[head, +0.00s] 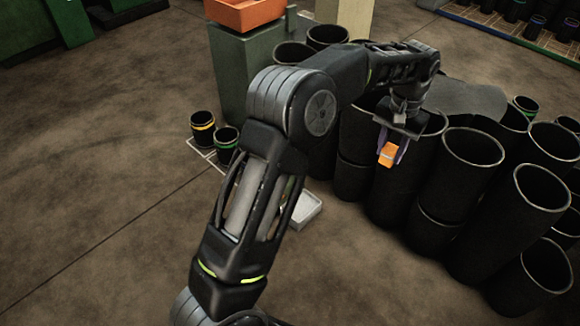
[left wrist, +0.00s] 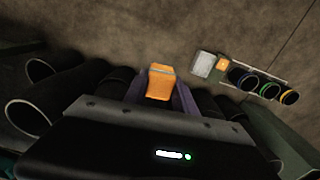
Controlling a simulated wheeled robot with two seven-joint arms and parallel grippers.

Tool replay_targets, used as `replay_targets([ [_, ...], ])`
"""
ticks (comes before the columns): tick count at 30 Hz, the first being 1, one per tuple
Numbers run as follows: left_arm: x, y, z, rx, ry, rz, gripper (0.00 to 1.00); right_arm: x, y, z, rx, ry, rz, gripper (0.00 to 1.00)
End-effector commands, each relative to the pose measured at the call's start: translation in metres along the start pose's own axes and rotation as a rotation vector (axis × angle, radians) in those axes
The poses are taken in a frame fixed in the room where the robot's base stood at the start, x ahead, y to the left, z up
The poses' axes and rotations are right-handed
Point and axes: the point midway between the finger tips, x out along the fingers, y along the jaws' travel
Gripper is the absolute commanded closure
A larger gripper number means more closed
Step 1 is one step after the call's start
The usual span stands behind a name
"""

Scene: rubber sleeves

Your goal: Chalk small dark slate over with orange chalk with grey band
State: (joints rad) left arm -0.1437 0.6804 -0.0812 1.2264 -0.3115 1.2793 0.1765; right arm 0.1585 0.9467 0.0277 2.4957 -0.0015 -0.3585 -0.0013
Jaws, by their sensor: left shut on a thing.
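My left gripper (head: 391,148) is shut on an orange chalk block with a grey band (head: 387,154). It holds the chalk in front of the standing black sleeves, with the chalk's end pointing down. In the left wrist view the chalk (left wrist: 161,82) sits between the purple-grey fingers (left wrist: 160,92), its grey band across the upper part. I cannot make out a small dark slate for sure in either view. My right gripper is not in view.
Black rubber sleeves (head: 473,145) crowd the right side, with a grey flat piece (head: 467,98) behind. A pale tray (head: 307,209) lies on the floor; the wrist view shows a small orange item (left wrist: 222,64) beside it. Banded sleeves (head: 203,128) stand left.

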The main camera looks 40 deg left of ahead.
Motion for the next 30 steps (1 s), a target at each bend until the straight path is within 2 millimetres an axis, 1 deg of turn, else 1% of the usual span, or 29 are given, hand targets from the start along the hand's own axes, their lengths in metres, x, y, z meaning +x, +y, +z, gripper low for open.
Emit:
replay_targets([
  [4,-0.002,0.0,0.001,0.0,0.001,0.0,1.0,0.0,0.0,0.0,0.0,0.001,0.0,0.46],
  [7,-0.011,0.0,0.008,0.001,0.003,0.0,1.0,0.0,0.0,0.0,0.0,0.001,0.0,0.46],
  [8,-0.017,0.001,0.012,0.001,0.005,0.0,1.0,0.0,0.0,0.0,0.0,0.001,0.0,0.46],
  [12,-0.044,0.001,0.038,0.001,0.005,0.0,1.0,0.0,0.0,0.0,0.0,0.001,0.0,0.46],
  [15,-0.058,0.0,0.055,0.001,0.004,0.001,1.0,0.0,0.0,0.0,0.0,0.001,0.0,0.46],
  [18,-0.061,0.0,0.061,0.001,0.001,0.0,1.0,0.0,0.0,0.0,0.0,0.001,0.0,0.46],
  [23,-0.061,0.0,0.061,0.0,0.0,0.0,1.0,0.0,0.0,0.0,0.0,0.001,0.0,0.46],
  [26,-0.061,0.0,0.06,0.0,0.0,0.0,1.0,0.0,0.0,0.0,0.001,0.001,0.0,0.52],
  [30,-0.061,0.0,0.06,-0.001,0.0,0.0,1.0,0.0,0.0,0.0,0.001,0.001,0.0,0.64],
])
